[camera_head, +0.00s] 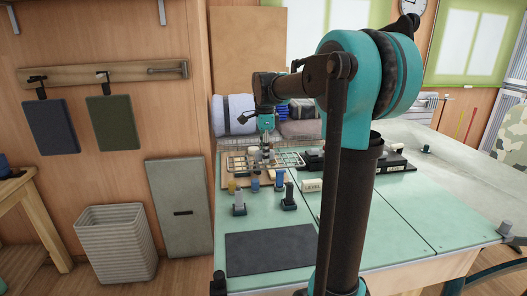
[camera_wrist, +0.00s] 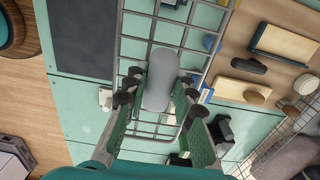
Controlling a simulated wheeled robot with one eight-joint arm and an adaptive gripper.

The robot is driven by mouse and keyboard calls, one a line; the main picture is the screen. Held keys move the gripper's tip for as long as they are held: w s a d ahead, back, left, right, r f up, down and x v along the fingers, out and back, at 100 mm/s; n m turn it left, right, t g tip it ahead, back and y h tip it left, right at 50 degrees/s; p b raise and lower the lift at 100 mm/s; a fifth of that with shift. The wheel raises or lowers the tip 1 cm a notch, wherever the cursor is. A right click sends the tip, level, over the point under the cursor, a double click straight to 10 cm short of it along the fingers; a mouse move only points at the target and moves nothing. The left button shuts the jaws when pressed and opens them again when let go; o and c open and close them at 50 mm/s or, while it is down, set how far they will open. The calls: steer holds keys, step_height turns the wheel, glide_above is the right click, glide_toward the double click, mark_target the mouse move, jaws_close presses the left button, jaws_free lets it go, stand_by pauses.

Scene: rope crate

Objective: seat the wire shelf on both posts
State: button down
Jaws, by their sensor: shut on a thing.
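The wire shelf (camera_head: 291,159) is a pale metal grid above the green bench in the head view. In the wrist view its grid (camera_wrist: 194,48) runs from the top edge down between my fingers. My gripper (camera_head: 266,149) is over the shelf. In the wrist view my gripper (camera_wrist: 158,91) is shut on the shelf at a grey rounded piece (camera_wrist: 163,78). Two short grey posts stand on dark bases in front of the shelf, a left post (camera_head: 239,197) and a right post (camera_head: 289,191). They look apart from the shelf; its exact height above the bench is unclear.
A dark mat (camera_head: 270,250) lies at the bench front. A block marked LEVEL (camera_head: 312,185) and small blue and yellow pieces stand near the posts. A wooden board (camera_wrist: 270,70) with several items shows in the wrist view. The bench's right side is mostly clear.

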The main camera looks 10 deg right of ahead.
steer(key=shift+f, duration=2.5)
steer(key=shift+f, duration=1.65)
steer(key=shift+f, duration=1.2)
stand_by(0.4)
steer(key=c, duration=1.2)
jaws_free()
